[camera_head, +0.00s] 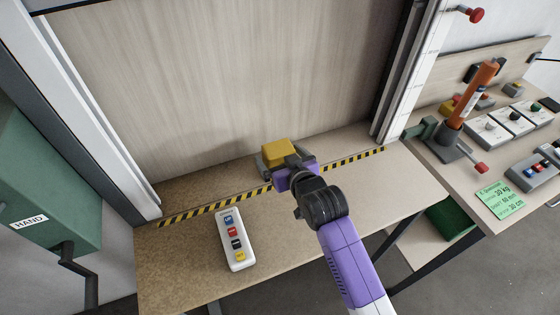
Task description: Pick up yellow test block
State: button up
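The yellow test block (279,152) is at the back of the wooden bench, behind the black-and-yellow striped line and close to the upright wooden panel. My gripper (280,168) is at the block, coming from the front right. A grey finger shows beside the block's left side, and the purple and black wrist covers its lower right. The fingers are mostly hidden, so I cannot tell whether they touch the block or how far apart they are. The block's underside is hidden too, so I cannot tell whether it rests on the bench.
A white control box (236,240) with coloured buttons lies on the bench front. A green box marked HAND (40,190) with a crank stands left. A second table at right holds an orange-handled device (470,100), switch boxes and a green card (499,199). The bench's left part is clear.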

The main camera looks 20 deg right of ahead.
jog(key=c, duration=1.5)
